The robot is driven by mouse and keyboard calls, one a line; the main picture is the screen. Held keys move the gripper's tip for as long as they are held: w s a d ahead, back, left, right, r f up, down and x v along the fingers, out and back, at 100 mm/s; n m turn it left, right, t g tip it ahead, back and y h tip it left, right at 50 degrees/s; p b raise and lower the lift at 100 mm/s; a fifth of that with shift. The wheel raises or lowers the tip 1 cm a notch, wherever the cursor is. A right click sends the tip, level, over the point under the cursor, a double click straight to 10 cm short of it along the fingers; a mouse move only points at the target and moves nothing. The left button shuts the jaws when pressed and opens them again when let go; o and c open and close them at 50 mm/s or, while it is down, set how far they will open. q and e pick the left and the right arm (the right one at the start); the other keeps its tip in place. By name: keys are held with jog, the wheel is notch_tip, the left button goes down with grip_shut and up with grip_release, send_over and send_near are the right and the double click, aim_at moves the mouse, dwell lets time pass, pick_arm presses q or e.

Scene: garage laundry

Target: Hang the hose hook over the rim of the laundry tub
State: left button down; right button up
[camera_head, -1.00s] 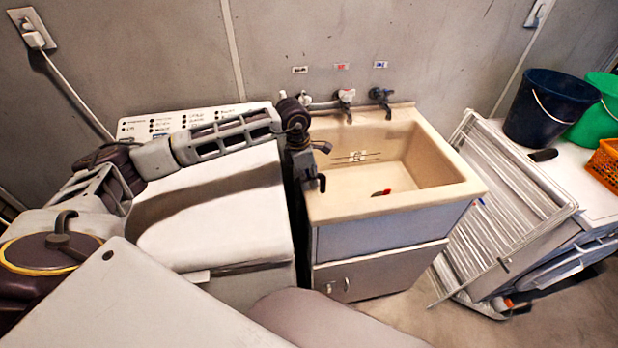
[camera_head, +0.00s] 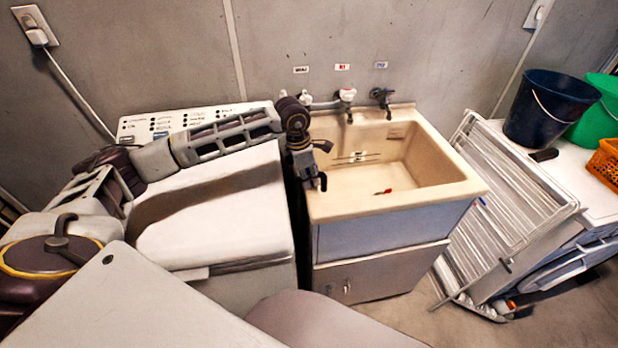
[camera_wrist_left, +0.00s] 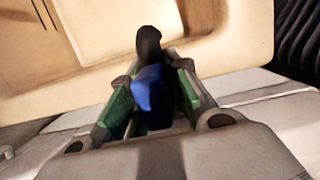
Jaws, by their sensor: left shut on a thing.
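The laundry tub (camera_head: 398,203) is a cream basin on a grey cabinet, in the middle of the head view. My left gripper (camera_head: 312,172) is at the tub's left rim, near the front left corner. It is shut on the hose hook, whose dark curved end (camera_head: 322,182) shows at the rim. In the left wrist view, the green-padded fingers (camera_wrist_left: 152,95) grip the hook's blue part (camera_wrist_left: 152,98), and its black end (camera_wrist_left: 148,40) points towards the cream tub (camera_wrist_left: 215,25). I cannot tell whether the hook touches the rim. My right gripper is not in view.
A washing machine (camera_head: 215,235) stands left of the tub, with a narrow dark gap between. A folded drying rack (camera_head: 495,220) leans to the right.

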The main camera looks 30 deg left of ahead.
pick_arm(q)
jog(key=c, duration=1.4)
grip_release()
jog(key=shift+s+f, duration=0.15)
jog(key=shift+f, duration=0.4)
jog(key=shift+s+f, duration=0.15)
jog(key=shift+f, duration=0.35)
jog(key=shift+o, duration=0.7)
jog(key=shift+w+f, duration=0.1)
jog(key=shift+w, duration=0.1)
jog(key=shift+a+r, duration=0.15)
jog(key=shift+r, duration=0.55)
jog(key=v, duration=1.1)
jog(key=shift+w+d+r, duration=0.2)
jog(key=shift+w, duration=0.1)
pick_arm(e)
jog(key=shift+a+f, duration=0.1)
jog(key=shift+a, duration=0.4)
